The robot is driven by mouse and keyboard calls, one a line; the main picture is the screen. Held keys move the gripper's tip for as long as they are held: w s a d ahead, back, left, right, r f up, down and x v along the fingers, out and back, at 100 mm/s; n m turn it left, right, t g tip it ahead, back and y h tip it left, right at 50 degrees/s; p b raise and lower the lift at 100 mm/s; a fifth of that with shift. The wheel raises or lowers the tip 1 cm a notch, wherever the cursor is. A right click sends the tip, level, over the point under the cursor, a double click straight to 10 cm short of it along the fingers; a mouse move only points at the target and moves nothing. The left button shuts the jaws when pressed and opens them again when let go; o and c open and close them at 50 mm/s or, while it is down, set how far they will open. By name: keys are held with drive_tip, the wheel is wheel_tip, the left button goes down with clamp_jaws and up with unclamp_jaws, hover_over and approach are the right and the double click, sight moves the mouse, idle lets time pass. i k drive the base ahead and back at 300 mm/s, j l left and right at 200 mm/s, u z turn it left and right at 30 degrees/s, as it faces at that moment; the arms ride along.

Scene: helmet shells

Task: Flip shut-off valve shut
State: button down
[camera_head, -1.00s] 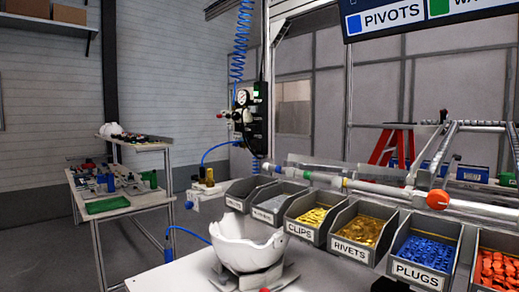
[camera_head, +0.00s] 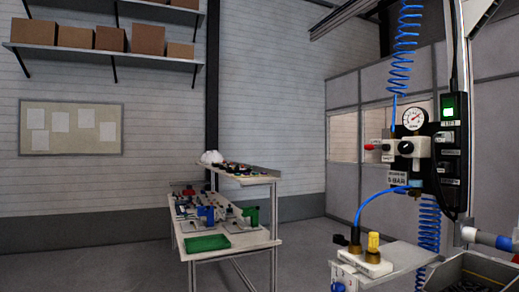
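A black air-control panel (camera_head: 430,150) hangs on a post at the right. It carries a round pressure gauge (camera_head: 414,119), a green lit indicator (camera_head: 448,108) and a dark round knob (camera_head: 406,148). A small red handle (camera_head: 371,147) sticks out at the panel's left side on a silvery fitting. It looks like the shut-off valve, but it is too small to tell which way the lever is turned. A blue hose (camera_head: 372,204) curves down from the panel's lower part. My gripper is not in view.
A white bench corner (camera_head: 400,257) with a yellow-topped fitting (camera_head: 373,247) stands below the panel. A coiled blue hose (camera_head: 401,50) hangs above. Open floor lies between table and bench.

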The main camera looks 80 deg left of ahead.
sight(386, 147)
drive_tip(key=u, duration=1.4)
drive_tip(key=i+j+u, duration=0.4)
drive_tip(key=i+j, duration=0.4)
drive_tip(key=i+j+z, duration=0.35)
drive_tip(key=i, duration=0.15)
